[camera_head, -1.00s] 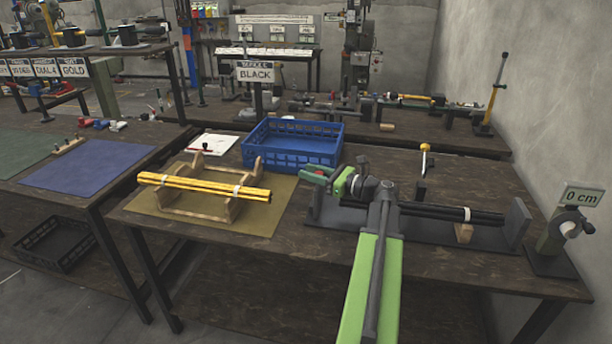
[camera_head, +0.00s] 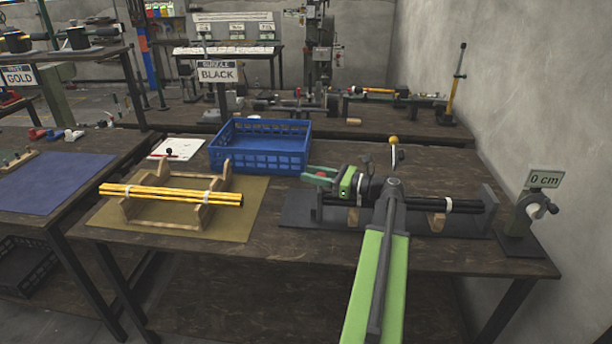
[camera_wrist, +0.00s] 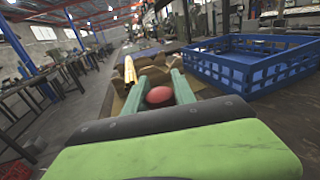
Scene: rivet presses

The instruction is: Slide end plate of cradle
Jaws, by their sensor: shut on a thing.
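The cradle on the right of the table has a dark base (camera_head: 290,218), an upright right end plate (camera_head: 489,208) and a left end plate (camera_head: 316,204), partly hidden by my gripper. A bundle of black rods (camera_head: 466,206) with a white band lies between the plates on wooden blocks (camera_head: 436,222). Its right end is close to the right plate. My gripper (camera_head: 318,176) is at the top of the left plate. In the wrist view, its green fingers (camera_wrist: 160,92) are shut on a red knob (camera_wrist: 160,96). My arm hides the middle of the cradle.
A blue crate (camera_head: 260,148) stands behind and left of the cradle. A wooden rack (camera_head: 180,214) holds yellow rods (camera_head: 165,194) on an olive mat. A yellow-knobbed post (camera_head: 394,142) rises behind the cradle. A "0 cm" gauge (camera_head: 543,179) stands at the right.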

